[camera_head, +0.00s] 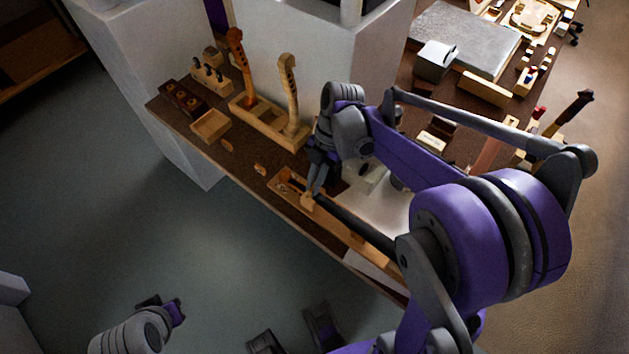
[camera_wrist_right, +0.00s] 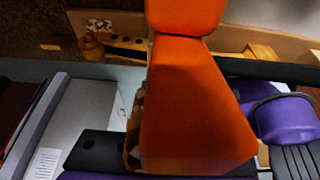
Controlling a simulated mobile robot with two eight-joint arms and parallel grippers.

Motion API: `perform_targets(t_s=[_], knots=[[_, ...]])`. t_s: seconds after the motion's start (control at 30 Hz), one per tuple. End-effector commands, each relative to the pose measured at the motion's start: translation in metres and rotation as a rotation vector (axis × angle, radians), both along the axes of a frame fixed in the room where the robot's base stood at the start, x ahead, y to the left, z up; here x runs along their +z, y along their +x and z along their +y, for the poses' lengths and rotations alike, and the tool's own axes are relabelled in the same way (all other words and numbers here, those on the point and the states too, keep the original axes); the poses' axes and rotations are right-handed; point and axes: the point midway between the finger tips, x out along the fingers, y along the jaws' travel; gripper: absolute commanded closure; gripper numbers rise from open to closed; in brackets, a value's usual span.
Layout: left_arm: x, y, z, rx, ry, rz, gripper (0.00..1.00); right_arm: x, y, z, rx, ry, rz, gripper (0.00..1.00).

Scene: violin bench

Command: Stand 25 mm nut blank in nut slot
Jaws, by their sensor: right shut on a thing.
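A violin neck with a black fingerboard (camera_head: 358,226) lies in a wooden cradle on the bench's front edge; its pegbox (camera_head: 288,186) points left. The fingerboard also shows in the wrist view (camera_wrist_right: 283,70). My right gripper (camera_head: 312,190) points down over the fingerboard's upper end. It is shut on a small pale block at the fingertips, seemingly the nut blank (camera_head: 308,202). The nut slot is hidden by the fingertips and block, so I cannot tell whether the block is seated. In the wrist view a large orange shape (camera_wrist_right: 195,100) blocks the fingertips. My left gripper's fingers cannot be made out.
Two small pale pieces (camera_head: 260,169) (camera_head: 227,144) lie loose on the bench. Behind them stand an open wooden box (camera_head: 211,126) and a rack (camera_head: 262,127) with two upright necks. A white wall block (camera_head: 310,65) rises behind. Floor lies free in front.

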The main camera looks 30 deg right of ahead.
Motion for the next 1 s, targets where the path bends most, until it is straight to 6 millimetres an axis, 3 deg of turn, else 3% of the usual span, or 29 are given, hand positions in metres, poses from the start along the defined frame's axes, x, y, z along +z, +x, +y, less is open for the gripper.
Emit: perform_targets(t_s=[0.33, 1.0], knots=[[-0.0054, -0.0006, 0.0000, 0.000, 0.000, 0.002, 1.00, -0.0088, 0.0002, 0.0000, 0.000, 0.000, 0.000, 1.00], [-0.0038, -0.0004, 0.0000, 0.000, 0.000, 0.001, 1.00, -0.0084, 0.0000, 0.0000, 0.000, 0.000, 0.000, 1.00]])
